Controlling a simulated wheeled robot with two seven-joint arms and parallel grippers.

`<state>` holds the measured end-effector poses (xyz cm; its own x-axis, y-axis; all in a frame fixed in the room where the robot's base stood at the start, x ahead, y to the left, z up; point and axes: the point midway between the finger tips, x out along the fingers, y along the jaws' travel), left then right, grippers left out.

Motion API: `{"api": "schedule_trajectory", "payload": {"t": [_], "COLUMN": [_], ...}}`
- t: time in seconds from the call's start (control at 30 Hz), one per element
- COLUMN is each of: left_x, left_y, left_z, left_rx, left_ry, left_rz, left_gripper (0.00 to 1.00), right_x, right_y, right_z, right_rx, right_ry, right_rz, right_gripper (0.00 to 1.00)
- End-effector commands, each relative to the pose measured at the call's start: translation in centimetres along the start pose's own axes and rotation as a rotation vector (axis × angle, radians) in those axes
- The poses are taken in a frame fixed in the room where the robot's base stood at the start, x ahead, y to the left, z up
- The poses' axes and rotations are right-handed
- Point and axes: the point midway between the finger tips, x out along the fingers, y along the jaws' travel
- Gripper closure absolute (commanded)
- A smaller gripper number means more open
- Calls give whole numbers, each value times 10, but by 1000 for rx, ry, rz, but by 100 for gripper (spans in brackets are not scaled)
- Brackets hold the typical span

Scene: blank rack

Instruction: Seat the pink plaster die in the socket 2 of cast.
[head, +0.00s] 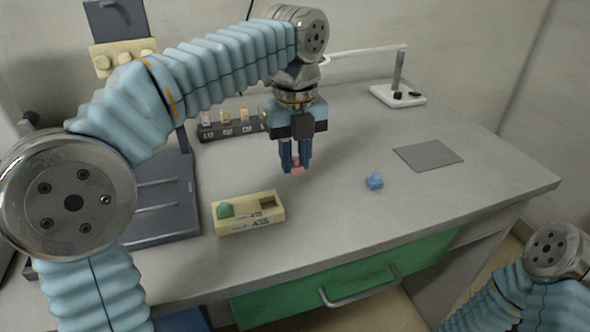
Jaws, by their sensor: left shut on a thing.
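My left gripper (296,160) points down and is shut on the pink plaster die (297,169), held above the table to the right of and behind the cast. The cast (249,222) is a cream block lying on the table, with markings on its front. A green die (225,210) sits at its left end. An open, empty dark socket (267,202) shows at its right end. The socket numbers are too small to read surely. My right arm shows at the lower right, but its gripper is out of view.
A blue die (374,181) lies on the table to the right. A grey mat (428,155) lies farther right. A dark rack (230,128) with several small pieces stands behind the gripper. A lamp (398,94) stands at the back, and a dark stand (160,200) is left of the cast.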

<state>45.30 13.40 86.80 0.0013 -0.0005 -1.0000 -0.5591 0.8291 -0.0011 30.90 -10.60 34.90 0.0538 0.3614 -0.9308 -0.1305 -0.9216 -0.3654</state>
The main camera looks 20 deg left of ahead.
Motion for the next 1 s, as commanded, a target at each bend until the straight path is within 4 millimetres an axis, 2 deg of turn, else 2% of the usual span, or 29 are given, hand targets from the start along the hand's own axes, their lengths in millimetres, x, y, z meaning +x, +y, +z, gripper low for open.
{"api": "schedule_trajectory", "payload": {"t": [0.1,0.2,0.57,0.6,0.77,1.0], "left_x": [23,32,35,36,35,35], "left_y": [0,0,0,0,0,0], "left_z": [2,1,1,1,1,1], "left_rx": [0,0,-1,0,-1,-1], "left_ry": [1,1,0,0,0,0], "left_rz": [2,1,0,-1,0,0], "left_gripper": [100,100,100,74,50,50], "right_x": [6,7,8,8,7,7], "right_y": [2,3,3,3,3,3], "right_z": [0,0,0,0,0,0], "right_rx": [1,1,1,1,1,1], "right_ry": [0,1,1,1,1,1], "right_rz": [0,1,1,1,1,1], "right_gripper": [57,57,57,57,57,57]}}
